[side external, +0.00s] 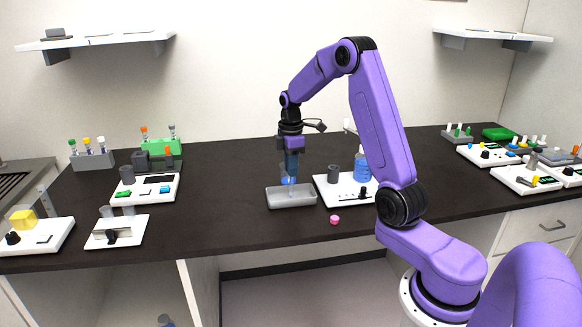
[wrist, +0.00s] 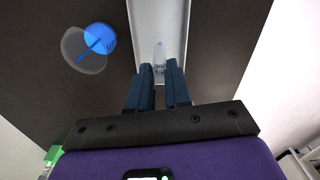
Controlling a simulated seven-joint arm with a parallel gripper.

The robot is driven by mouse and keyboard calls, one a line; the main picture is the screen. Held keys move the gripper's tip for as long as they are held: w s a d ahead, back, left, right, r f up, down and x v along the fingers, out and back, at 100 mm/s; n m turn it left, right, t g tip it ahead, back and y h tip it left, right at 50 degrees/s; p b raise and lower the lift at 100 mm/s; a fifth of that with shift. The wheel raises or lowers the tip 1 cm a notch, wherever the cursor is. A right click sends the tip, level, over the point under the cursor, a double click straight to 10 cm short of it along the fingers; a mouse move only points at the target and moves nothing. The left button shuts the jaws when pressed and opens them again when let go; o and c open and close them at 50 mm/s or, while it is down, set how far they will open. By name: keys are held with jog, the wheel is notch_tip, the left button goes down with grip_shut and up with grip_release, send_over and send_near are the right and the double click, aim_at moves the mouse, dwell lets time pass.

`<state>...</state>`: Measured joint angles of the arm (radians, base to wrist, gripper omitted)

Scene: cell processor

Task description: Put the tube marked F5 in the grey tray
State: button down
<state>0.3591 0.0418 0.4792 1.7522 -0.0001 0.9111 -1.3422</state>
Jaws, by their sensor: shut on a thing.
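My gripper (side external: 291,176) points straight down over the grey tray (side external: 278,202). In the wrist view my gripper (wrist: 159,72) is shut on a clear tube (wrist: 159,51), which sticks out beyond the fingertips. The tube has small dark marks near the fingers, too small to read, so I cannot confirm F5. The tray (wrist: 181,15) lies behind the tube in the wrist view, and the tube is within its outline. In the side view the tube is faint, and I cannot tell whether it touches the tray floor.
A clear vessel with blue contents (wrist: 92,42) stands close beside the tray. A white device (side external: 335,198) with a blue-filled flask (side external: 362,170) is right of the tray. A pink cap (side external: 335,219) lies in front. Tube racks (side external: 93,160) stand at the left. The counter's front middle is mostly clear.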

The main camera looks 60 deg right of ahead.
jog(key=shift+f, duration=0.3)
jog(key=c, duration=1.1)
grip_release()
